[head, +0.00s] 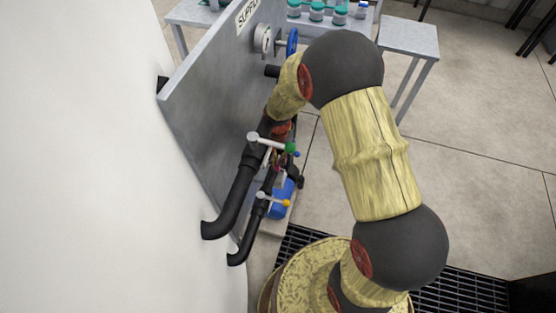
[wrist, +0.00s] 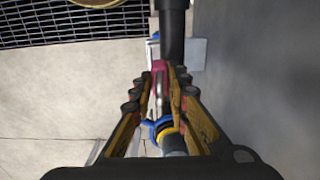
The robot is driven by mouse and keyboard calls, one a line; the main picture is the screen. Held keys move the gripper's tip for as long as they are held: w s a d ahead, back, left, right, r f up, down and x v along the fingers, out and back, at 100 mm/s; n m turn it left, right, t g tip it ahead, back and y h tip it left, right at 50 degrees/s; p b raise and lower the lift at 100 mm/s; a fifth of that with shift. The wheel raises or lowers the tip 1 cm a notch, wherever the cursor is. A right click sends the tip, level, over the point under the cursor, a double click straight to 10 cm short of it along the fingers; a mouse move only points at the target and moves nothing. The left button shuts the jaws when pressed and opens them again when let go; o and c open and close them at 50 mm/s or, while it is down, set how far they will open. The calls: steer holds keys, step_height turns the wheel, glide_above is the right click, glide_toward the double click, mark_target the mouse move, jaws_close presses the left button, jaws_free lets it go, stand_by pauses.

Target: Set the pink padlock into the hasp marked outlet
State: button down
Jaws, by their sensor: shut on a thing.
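In the wrist view my gripper (wrist: 163,77) is shut on the pink padlock (wrist: 158,67). The padlock's pink body shows between the fingertips, with a pale grey piece below it that may be its shackle. The fingers hide much of it. In the head view my arm covers most of the gripper, and I cannot make out the padlock clearly there. No hasp or outlet mark can be made out in either view.
A grey panel (head: 215,95) carries a gauge (head: 263,39), a blue handwheel (head: 292,42) and black pipes (head: 240,185). Green-tipped (head: 290,147) and yellow-tipped (head: 286,203) levers stick out. A blue container (head: 281,197) sits low. A blue-and-yellow fitting (wrist: 160,130) lies between the fingers' view.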

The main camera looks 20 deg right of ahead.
steer(key=shift+f+b, duration=1.8)
steer(key=shift+f, duration=1.85)
steer(key=c, duration=1.7)
jaws_free()
steer(key=shift+o, duration=0.2)
step_height(320, 180, up, 12)
